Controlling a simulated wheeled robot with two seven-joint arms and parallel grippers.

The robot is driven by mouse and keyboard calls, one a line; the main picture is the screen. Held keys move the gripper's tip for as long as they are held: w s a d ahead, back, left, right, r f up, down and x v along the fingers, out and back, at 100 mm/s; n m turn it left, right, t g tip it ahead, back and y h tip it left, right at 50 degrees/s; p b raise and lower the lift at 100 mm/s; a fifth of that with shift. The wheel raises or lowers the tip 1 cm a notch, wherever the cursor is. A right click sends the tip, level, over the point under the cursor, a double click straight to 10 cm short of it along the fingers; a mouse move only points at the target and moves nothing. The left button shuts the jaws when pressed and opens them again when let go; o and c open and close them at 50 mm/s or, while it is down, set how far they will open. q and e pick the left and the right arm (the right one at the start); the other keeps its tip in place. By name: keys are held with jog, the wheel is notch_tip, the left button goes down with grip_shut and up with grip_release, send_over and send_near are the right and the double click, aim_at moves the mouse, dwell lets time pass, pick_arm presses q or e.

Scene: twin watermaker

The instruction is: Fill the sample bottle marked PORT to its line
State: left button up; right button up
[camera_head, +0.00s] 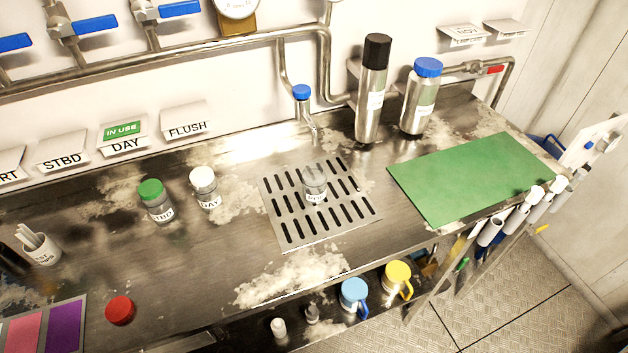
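A clear bottle without a cap (315,184) stands upright on the slotted drain grate (268,196); its label is too small to read surely, and I cannot tell its liquid level or see a fill line. A sample tap with a blue knob (302,92) rises behind the grate, its spout near the grate's back edge. A red cap (120,311) lies on the bench at the front left. The green-capped STBD bottle (155,200) and the white-capped DAY bottle (205,188) stand left of the grate. Neither of my grippers is in view.
Blue-handled valves (95,25) are on the wall above the signs STBD (62,158), DAY with a green IN USE tag (124,140), and FLUSH (187,122). A black-topped cylinder (372,90), blue-capped bottle (420,97) and green mat (470,175) are right.

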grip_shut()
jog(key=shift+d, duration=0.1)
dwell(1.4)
